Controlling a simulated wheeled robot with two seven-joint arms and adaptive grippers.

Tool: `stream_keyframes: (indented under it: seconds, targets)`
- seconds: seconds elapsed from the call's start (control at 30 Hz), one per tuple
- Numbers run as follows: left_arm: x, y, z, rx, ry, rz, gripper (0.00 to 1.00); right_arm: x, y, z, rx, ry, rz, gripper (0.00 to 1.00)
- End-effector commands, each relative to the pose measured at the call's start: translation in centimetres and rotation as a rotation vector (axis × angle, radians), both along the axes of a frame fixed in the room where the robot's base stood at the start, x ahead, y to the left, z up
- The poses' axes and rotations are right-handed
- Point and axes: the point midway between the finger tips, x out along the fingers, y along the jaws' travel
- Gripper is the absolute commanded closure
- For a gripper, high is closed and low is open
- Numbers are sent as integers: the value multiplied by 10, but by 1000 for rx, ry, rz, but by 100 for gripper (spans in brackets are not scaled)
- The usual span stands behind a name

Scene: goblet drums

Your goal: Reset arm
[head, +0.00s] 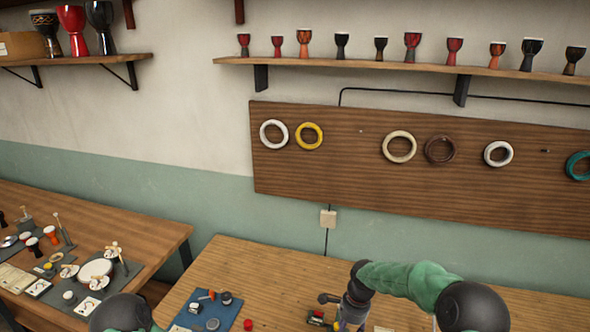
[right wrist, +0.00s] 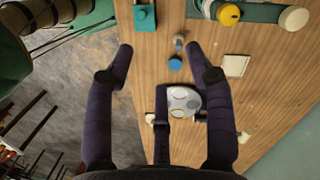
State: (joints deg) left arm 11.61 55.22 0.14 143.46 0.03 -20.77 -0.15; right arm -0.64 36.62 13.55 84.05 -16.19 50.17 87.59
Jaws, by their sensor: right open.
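My right arm comes in from the right in the head view, with a green sleeve. Its gripper (head: 345,308) hangs low over the front wooden table (head: 270,265), partly cut by the frame's bottom edge. In the right wrist view my right gripper (right wrist: 160,50) has its dark fingers spread wide with nothing between them. The wooden tabletop and small items show below the fingers. Of my left arm, only a dark rounded joint and a bit of green show at the bottom left of the head view. My left gripper is not in view.
A blue mat (head: 190,322) with small parts lies on the front table. In the wrist view, a grey round piece (right wrist: 183,101), a blue disc (right wrist: 175,63) and a pale tile (right wrist: 237,65) lie under the gripper. A side table (head: 150,232) holds drum parts. A wall board (head: 350,185) holds rings.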

Motion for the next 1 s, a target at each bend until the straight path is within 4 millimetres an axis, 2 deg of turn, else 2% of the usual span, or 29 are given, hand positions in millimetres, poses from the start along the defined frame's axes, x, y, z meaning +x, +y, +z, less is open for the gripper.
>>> stream_keyframes:
  seconds: [0.03,0.17,0.3,0.43,0.53,0.7,0.97,1.0]
  targets:
    - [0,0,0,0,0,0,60,-11,2,-19,21,4,47,46]
    - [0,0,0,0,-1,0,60,-46,11,-72,92,-19,207,46]
    - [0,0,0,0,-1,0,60,-99,22,-128,172,-73,403,46]
    - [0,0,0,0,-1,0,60,-155,31,-165,222,-137,568,46]
    - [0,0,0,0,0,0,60,-194,35,-183,240,-184,675,46]
    - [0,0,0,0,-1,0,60,-245,39,-196,243,-240,815,46]
    - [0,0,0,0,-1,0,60,-306,39,-199,225,-288,981,46]
    - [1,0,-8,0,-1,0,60,-304,39,-206,219,-296,990,46]
